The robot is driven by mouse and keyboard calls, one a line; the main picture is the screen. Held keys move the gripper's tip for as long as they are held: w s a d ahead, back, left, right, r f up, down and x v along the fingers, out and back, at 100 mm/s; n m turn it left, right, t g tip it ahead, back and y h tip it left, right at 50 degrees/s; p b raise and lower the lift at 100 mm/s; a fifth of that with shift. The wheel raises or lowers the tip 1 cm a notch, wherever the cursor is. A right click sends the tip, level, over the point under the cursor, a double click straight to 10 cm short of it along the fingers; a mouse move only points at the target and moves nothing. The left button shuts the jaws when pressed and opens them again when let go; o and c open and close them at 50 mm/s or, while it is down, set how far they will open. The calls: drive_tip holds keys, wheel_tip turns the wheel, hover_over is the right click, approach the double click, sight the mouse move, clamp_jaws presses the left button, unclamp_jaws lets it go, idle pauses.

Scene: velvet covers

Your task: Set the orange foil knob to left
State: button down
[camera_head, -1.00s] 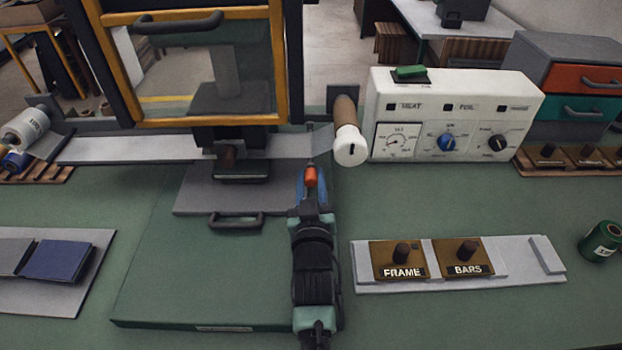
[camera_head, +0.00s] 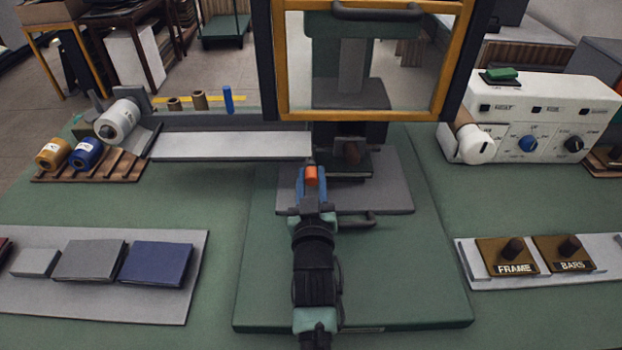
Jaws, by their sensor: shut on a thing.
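My gripper (camera_head: 312,183) is at the front edge of the press bed, below the end of the pale foil strip. Its blue fingers are shut on a small orange piece (camera_head: 311,174); I cannot tell whether this is a knob. The white control box (camera_head: 545,115) at the right carries a blue knob (camera_head: 528,144) and a black knob (camera_head: 573,144). Its labels are too small to read surely. No orange knob shows on the box. My gripper is well to the left of it.
The press has a yellow-framed guard (camera_head: 365,114). A foil strip (camera_head: 230,146) runs left of it; a white roll (camera_head: 475,144) stands at its right. Rolls lie on a wooden rack (camera_head: 125,165). FRAME (camera_head: 514,257) and BARS (camera_head: 568,254) blocks lie at the right.

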drive_tip(key=shift+a, duration=0.5)
drive_tip(key=c, duration=0.6)
unclamp_jaws()
drive_tip(key=shift+d, duration=0.1)
drive_tip(key=shift+s, duration=0.25)
drive_tip(key=s+b, duration=0.1)
drive_tip(key=s, duration=1.1)
drive_tip(key=shift+s+b, duration=0.25)
drive_tip(key=shift+b, duration=0.1)
